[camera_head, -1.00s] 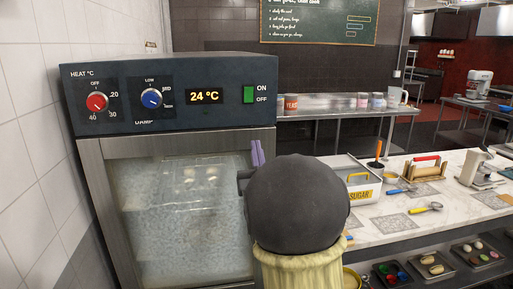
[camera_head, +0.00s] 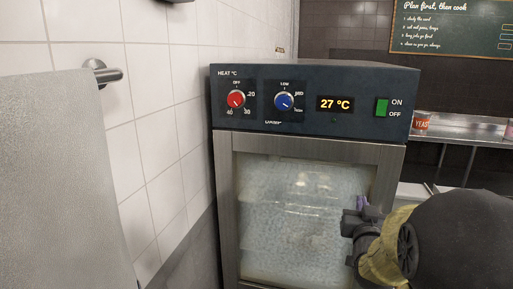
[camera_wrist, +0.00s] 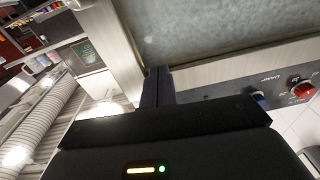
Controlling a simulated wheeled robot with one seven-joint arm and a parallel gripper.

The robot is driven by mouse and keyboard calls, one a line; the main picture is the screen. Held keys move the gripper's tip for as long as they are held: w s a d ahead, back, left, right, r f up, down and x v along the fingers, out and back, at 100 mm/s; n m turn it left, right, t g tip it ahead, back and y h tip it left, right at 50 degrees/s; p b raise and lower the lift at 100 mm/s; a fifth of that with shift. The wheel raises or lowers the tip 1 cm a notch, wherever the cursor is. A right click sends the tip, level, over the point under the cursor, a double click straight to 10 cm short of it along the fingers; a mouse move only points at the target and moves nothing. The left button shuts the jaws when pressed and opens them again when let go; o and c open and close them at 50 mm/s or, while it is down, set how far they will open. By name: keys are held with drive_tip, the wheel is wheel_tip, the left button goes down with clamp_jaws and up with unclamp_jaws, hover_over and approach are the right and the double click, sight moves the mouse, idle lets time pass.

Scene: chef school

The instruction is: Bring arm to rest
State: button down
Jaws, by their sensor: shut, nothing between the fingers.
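My gripper (camera_head: 361,202) is shut and empty at the end of my bent arm, at the lower right of the head view. It is in front of the right part of the cabinet's glass door (camera_head: 300,205); whether it touches the door I cannot tell. In the wrist view, the closed dark fingers (camera_wrist: 158,82) point up the picture, with the door's pale frame (camera_wrist: 122,40) behind them. My arm's round dark joint hides the lower right of the head view.
The heating cabinet (camera_head: 312,140) has a red knob (camera_head: 236,99), a blue knob (camera_head: 284,102), a green switch (camera_head: 382,107) and a display (camera_head: 335,104) reading 27 °C. A grey towel (camera_head: 65,190) hangs at left. A yeast tub (camera_head: 421,121) stands on a shelf at right.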

drive_tip(key=s+a+f+g+y, duration=0.25)
drive_tip(key=a+f+g, duration=0.2)
drive_tip(key=f, duration=0.45)
drive_tip(key=s+a+f+n+g+y, duration=0.1)
drive_tip(key=s+a+f+g, duration=0.2)
drive_tip(key=s, duration=0.6)
drive_tip(key=s+a+f+n+g+y, duration=0.1)
drive_tip(key=s+a+f+g, duration=0.3)
drive_tip(key=s+f+g, duration=0.4)
drive_tip(key=shift+s+a+f+n, duration=0.15)
drive_tip(key=shift+s+f+n, duration=0.15)
drive_tip(key=shift+s+n, duration=0.5)
drive_tip(key=shift+s, duration=0.15)
